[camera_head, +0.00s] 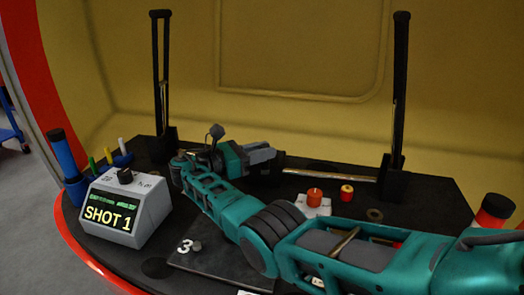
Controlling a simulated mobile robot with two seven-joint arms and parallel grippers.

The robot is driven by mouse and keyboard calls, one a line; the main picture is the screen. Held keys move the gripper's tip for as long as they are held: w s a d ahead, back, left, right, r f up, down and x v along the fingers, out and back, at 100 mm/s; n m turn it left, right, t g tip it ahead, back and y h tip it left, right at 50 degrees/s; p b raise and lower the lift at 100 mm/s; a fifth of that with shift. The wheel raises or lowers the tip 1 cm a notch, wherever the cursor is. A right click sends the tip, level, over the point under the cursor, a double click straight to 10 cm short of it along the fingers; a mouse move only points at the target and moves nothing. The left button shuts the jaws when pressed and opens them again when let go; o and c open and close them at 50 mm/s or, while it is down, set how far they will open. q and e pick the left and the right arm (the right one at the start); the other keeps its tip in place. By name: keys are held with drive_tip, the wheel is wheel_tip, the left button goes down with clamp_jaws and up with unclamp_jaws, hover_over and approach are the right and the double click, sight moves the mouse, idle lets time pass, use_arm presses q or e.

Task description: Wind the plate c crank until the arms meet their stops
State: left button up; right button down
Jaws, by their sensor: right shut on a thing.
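Two dark wiper-like arms stand upright on the black deck, the left arm (162,75) and the right arm (400,85). A thin metal rod (335,173) runs low along the back towards the foot of the right arm. My right arm reaches in from the lower right and bends back at the wrist. My right gripper (277,158) points right near the left part of this rod and is shut on a dark part, seemingly the crank; my gripper and wrist hide most of it. I cannot make out the stops. My left gripper is not in view.
A grey box (122,208) reading "SHOT 1" stands at the left, with a blue cylinder (62,153) and coloured pens behind it. A plate marked 3 (213,262) is in front.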

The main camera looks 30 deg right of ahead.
drive_tip(key=shift+w+r, duration=0.3)
drive_tip(key=shift+r, duration=0.1)
drive_tip(key=c, duration=1.3)
unclamp_jaws()
drive_tip(key=shift+c, duration=0.2)
drive_tip(key=o, duration=0.3)
drive_tip(key=shift+w+f, duration=0.15)
drive_tip(key=shift+f, duration=0.05)
drive_tip(key=shift+o, duration=0.4)
drive_tip(key=shift+f, duration=0.1)
